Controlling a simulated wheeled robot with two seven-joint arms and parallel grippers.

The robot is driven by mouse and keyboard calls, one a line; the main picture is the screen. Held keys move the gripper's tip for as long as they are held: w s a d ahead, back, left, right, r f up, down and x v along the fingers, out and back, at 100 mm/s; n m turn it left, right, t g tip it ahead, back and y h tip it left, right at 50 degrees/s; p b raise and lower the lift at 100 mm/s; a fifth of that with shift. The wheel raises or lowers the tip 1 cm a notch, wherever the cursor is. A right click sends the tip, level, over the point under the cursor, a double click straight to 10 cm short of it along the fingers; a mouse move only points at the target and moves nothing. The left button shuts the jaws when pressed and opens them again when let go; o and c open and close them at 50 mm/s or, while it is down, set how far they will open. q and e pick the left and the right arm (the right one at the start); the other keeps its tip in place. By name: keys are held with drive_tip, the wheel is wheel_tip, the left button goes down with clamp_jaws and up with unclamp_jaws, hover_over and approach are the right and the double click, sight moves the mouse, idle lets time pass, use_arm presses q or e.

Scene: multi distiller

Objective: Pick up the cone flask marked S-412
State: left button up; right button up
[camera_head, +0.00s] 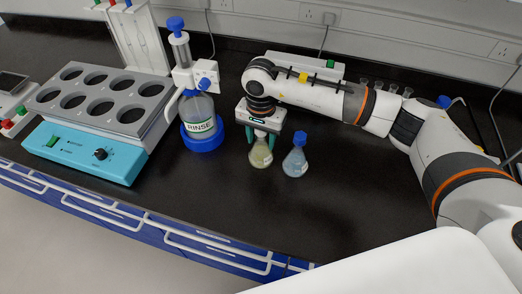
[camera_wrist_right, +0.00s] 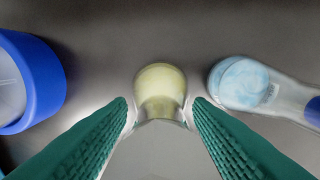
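A cone flask with pale yellow liquid (camera_head: 260,155) stands on the black bench. It also shows in the right wrist view (camera_wrist_right: 160,88), between the fingers. A second cone flask with pale blue liquid and a blue stopper (camera_head: 295,164) stands just right of it, and in the right wrist view (camera_wrist_right: 240,84) it lies outside the right finger. I cannot read the marking on either flask. My right gripper (camera_head: 262,139) points down over the yellow flask, its green fingers apart on either side of the neck. The fingers partly hide the flask's top. My left gripper is out of view.
A RINSE bottle (camera_head: 200,115) in a blue holder (camera_head: 203,139) stands close left of the flasks. A blue and grey block with round wells (camera_head: 85,150) is further left. Small glassware (camera_head: 393,88) stands behind my right arm. The bench in front is clear.

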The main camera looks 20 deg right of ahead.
clamp_jaws()
drive_tip(key=shift+r, duration=0.15)
